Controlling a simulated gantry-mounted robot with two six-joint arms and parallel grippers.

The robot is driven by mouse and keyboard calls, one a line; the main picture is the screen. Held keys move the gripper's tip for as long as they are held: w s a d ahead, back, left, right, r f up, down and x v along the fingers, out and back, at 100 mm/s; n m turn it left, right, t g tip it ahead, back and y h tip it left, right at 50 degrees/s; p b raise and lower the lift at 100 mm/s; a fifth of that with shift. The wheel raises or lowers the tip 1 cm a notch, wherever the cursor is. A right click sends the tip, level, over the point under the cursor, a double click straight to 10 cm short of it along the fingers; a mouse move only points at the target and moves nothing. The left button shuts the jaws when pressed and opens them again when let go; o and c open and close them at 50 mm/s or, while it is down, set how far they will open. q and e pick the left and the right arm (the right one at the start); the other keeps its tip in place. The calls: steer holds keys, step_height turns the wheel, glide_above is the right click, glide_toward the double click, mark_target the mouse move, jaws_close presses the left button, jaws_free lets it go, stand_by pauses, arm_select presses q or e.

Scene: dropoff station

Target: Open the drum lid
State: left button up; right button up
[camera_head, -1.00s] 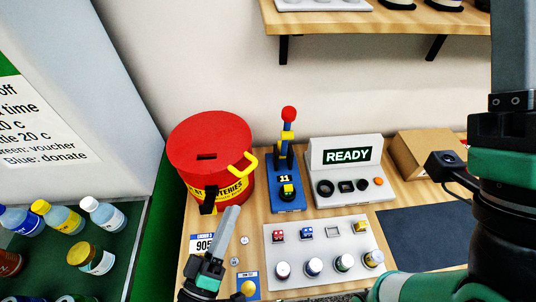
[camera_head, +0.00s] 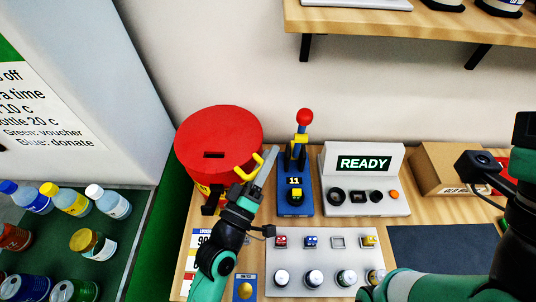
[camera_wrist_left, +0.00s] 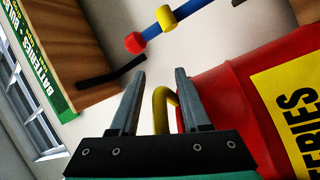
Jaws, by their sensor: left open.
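The red drum stands at the back left of the wooden table, with a yellow label on its side (camera_wrist_left: 292,95). Its flat red lid (camera_head: 220,135) lies closed on top and has a dark slot. A yellow handle (camera_head: 244,172) sticks out from the lid toward my left gripper. My left gripper (camera_head: 266,160) is at the handle's right end. In the left wrist view its two fingers are open (camera_wrist_left: 160,85), and the yellow handle (camera_wrist_left: 162,102) shows between them, nearer the right finger. I cannot tell whether they touch. My right arm is at the right edge; its gripper is not visible.
A blue stand with a red-topped post (camera_head: 304,118) is close right of my left gripper. Right of it are a console reading READY (camera_head: 364,186) and a cardboard box (camera_head: 440,170). A grey tray (camera_head: 290,261) is in front. A shelf (camera_head: 400,22) hangs above.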

arm_select(q)
steer(key=shift+w+d, duration=0.15)
steer(key=shift+w, duration=0.15)
steer(key=shift+c, duration=0.2)
steer(key=shift+r, duration=0.1)
jaws_close()
steer(key=shift+r, duration=0.2)
stand_by(0.8)
